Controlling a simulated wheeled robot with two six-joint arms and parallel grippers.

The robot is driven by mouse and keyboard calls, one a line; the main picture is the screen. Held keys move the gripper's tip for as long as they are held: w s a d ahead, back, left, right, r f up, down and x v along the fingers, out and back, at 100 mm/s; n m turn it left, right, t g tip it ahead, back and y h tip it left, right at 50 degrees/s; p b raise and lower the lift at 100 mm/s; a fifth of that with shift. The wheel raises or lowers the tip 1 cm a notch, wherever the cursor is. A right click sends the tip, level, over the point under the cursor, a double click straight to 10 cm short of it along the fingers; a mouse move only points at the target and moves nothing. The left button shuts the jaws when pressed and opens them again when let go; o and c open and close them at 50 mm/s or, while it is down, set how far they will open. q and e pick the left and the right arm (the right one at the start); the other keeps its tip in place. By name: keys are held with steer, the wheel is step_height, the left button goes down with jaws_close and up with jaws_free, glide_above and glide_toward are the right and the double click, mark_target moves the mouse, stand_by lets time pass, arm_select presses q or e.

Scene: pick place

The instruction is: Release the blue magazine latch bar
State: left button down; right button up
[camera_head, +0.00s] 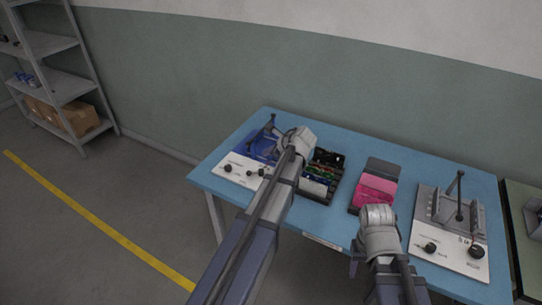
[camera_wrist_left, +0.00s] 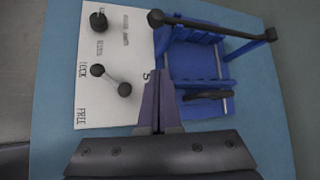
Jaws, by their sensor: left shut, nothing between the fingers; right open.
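The blue magazine (camera_wrist_left: 195,65) stands beside a white panel (camera_wrist_left: 112,45) on the table. In the head view, the magazine (camera_head: 258,150) is partly hidden by my left arm. A dark bar (camera_wrist_left: 215,27) with knobbed ends crosses the magazine in the left wrist view. The panel carries a small lever (camera_wrist_left: 111,80) with black ends near the printed words LOCK and FREE. My left gripper (camera_wrist_left: 158,82) is shut and empty, seen between the lever and the magazine; contact cannot be told. My right gripper (camera_head: 356,262) is open, mostly hidden beneath its wrist at the table's front.
A black tray (camera_head: 335,187) with several coloured items is right of the left arm. A pink and grey box (camera_head: 376,185) is beside it. A grey fixture (camera_head: 450,212) with an upright lever stands at the right. A shelf (camera_head: 65,85) is far left.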

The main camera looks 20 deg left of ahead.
arm_select(q)
steer(key=b+x, duration=0.2)
steer(key=x, duration=0.2)
steer(key=shift+w+f, duration=0.15)
steer(key=shift+f, duration=0.2)
steer(key=shift+w+a+f+b, duration=0.1)
steer(key=shift+a+f+b, duration=0.05)
steer(key=shift+a+b, duration=0.25)
steer(key=p, duration=0.1)
steer(key=r, duration=0.1)
steer(key=r+p, duration=0.1)
steer(key=shift+s+a+r+p, duration=0.2)
steer(key=shift+s+a+p, duration=0.1)
steer(key=shift+s+a, duration=0.05)
steer(key=shift+s+a+r+p, duration=0.3)
steer(key=shift+a+r+p, duration=0.2)
steer(key=shift+r+p, duration=0.15)
steer(key=shift+r+p, duration=0.5)
steer(key=shift+p, duration=0.1)
arm_select(e)
steer(key=shift+r, duration=0.6)
